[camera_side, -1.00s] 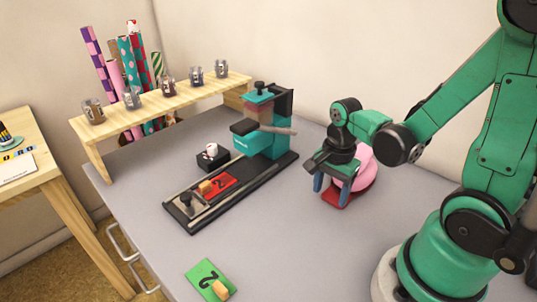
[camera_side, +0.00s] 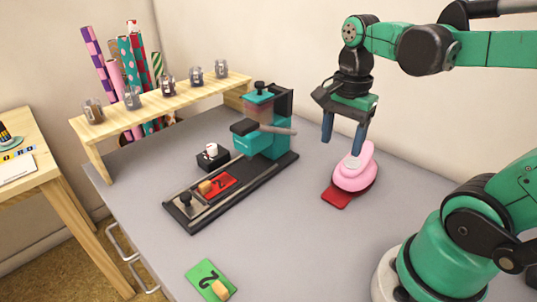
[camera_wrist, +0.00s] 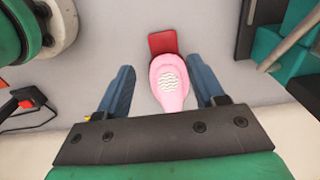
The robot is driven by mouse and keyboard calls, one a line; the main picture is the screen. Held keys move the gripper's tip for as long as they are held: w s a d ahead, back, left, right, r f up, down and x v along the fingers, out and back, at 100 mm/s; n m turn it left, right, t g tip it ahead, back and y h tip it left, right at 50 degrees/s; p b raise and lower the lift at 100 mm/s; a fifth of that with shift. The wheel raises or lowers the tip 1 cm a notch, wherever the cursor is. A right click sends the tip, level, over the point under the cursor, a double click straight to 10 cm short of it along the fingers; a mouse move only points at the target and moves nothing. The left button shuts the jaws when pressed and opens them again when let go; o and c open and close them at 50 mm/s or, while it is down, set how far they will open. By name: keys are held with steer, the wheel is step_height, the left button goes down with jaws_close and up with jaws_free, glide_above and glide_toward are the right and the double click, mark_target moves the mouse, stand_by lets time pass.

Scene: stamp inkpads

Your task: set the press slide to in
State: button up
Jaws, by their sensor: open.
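The press (camera_side: 262,130) is a teal and black machine at the back end of a long black base (camera_side: 235,200). The press slide, with a small knob (camera_side: 187,202), is at the front end of the base, away from the press head. A red card (camera_side: 222,183) marked 2 with a wooden block (camera_side: 206,187) lies on the slide. My gripper (camera_side: 344,148) is open and empty, pointing down above a pink punch (camera_side: 356,168). In the wrist view the pink punch (camera_wrist: 171,92) shows between the two blue fingers, below them.
A red card (camera_side: 336,197) sticks out from the pink punch. A green card (camera_side: 209,279) with a wooden block lies at the front edge. A small black box (camera_side: 212,158) stands left of the press. A wooden shelf (camera_side: 160,105) with several jars stands behind.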

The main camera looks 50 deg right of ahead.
step_height(320, 180, up, 5)
steer(key=w+a+r+n, duration=0.3)
steer(key=w+a, duration=0.1)
steer(key=w, duration=0.5)
steer(key=n, duration=0.6)
glide_above(185, 195)
step_height(185, 195, down, 4)
step_height(185, 195, down, 15)
steer(key=shift+r, duration=0.15)
steer(key=shift+f, duration=0.35)
jaws_close()
